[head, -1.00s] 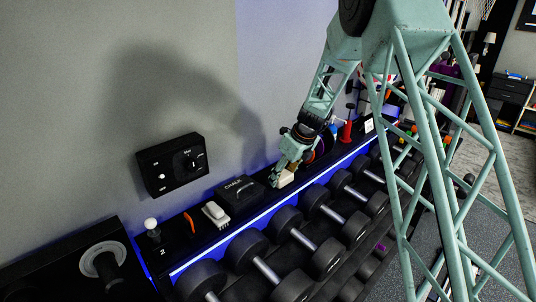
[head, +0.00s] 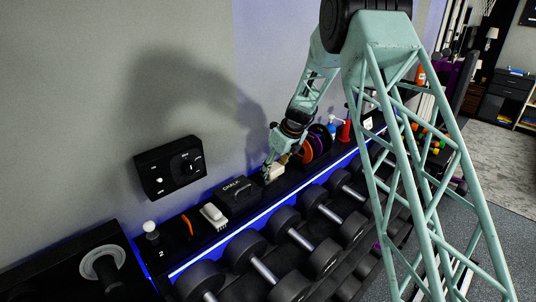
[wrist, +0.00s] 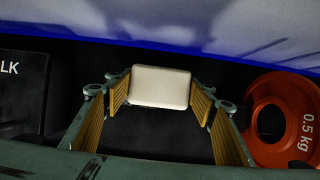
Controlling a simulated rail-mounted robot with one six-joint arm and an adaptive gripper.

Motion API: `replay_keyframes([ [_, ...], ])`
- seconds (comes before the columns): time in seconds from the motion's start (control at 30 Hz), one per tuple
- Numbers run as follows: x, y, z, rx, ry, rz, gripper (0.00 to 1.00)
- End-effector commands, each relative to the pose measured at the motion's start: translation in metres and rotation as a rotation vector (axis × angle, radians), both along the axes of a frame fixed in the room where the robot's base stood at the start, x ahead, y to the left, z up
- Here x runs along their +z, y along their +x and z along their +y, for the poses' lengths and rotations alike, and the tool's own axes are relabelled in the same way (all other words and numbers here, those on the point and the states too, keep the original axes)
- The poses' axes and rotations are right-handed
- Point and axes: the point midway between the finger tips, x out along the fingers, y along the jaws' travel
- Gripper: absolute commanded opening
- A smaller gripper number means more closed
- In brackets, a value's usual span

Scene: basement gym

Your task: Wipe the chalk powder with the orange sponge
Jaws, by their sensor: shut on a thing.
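My gripper (wrist: 160,96) is shut on a pale cream block with rounded corners (wrist: 160,86). In the head view my gripper (head: 270,170) and the block (head: 275,172) are just above or on the black shelf top, to the right of the CHALK box; I cannot tell whether the block touches the shelf. The block looks cream, not orange, and I cannot tell whether it is the sponge. A thin orange item (head: 188,224) lies on the shelf to the left. I cannot make out any chalk powder.
The black CHALK box (head: 238,192) is left of my gripper, with a white item (head: 214,216) beyond it. A red-orange 0.5 kg disc (wrist: 252,134) is close on the right. Dumbbells (head: 297,245) line the rack in front. The wall is behind.

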Motion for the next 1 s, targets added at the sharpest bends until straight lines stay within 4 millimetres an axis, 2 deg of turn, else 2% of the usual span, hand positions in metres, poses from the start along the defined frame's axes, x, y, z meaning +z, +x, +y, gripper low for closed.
replay_keyframes([
  [0.13, -0.007, -0.011, -0.009, 0.002, 0.0, 0.003, 0.41],
  [1.0, -0.004, -0.065, -0.061, 0.01, 0.0, 0.003, 0.41],
])
